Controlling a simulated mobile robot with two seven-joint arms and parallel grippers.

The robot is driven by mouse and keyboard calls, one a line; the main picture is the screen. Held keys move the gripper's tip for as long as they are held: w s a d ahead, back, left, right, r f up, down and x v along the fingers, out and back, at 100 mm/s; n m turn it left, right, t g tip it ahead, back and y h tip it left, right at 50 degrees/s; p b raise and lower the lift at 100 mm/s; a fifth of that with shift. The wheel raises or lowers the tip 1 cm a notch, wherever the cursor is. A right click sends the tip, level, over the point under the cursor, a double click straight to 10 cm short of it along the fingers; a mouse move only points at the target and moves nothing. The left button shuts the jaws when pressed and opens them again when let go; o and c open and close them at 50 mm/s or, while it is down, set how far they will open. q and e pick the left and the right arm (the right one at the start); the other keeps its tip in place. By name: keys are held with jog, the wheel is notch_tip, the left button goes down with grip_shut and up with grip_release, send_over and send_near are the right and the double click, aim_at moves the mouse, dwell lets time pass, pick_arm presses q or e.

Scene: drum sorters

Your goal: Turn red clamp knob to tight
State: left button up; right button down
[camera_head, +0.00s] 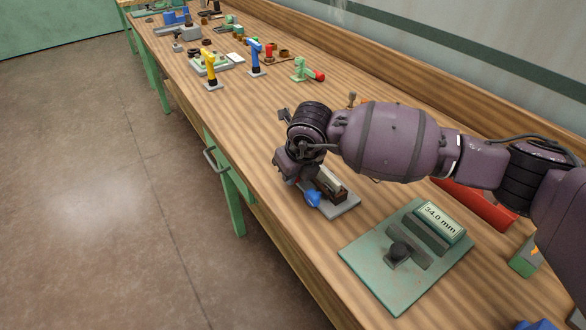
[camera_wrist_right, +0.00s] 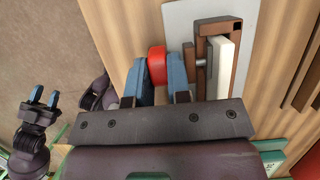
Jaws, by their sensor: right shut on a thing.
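The red clamp knob (camera_wrist_right: 157,65) sits between the two blue fingers of my right gripper (camera_wrist_right: 157,77) in the right wrist view, with a finger against each side. A short metal shaft runs from the knob side into the brown clamp frame (camera_wrist_right: 226,27), which holds a pale block (camera_wrist_right: 221,65). The clamp stands on a grey plate (camera_wrist_right: 182,15). In the head view my right gripper (camera_head: 304,188) is at the clamp's left side and largely hides the knob; the clamp's brown body (camera_head: 330,187) shows. My left gripper (camera_wrist_right: 44,98) hangs empty beyond the bench edge, its blue fingers apart.
A green gauge board (camera_head: 375,272) with a display reading 34.0 mm lies nearer on the bench. A red box (camera_head: 480,205) is behind my right arm. A yellow-handled tool (camera_head: 210,68), a blue-handled tool (camera_head: 255,58) and other fixtures stand farther along.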

jog(key=shift+s+t+y+p, duration=0.2)
jog(key=shift+t+y+p, duration=0.45)
jog(key=shift+t, duration=0.35)
jog(key=shift+y, duration=0.25)
jog(key=shift+t, duration=0.4)
jog(key=shift+f, duration=0.1)
jog(key=c, duration=1.2)
grip_release()
jog(key=shift+o, duration=0.6)
jog(key=shift+d, duration=0.1)
jog(key=p+v, duration=0.2)
jog(key=v, duration=0.7)
jog(key=shift+s+d+r, duration=0.1)
jog(key=shift+s+r, duration=0.05)
jog(key=shift+r, duration=0.15)
jog(key=shift+s+d+r, duration=0.2)
jog(key=shift+s+r, duration=0.1)
jog(key=shift+r, duration=0.15)
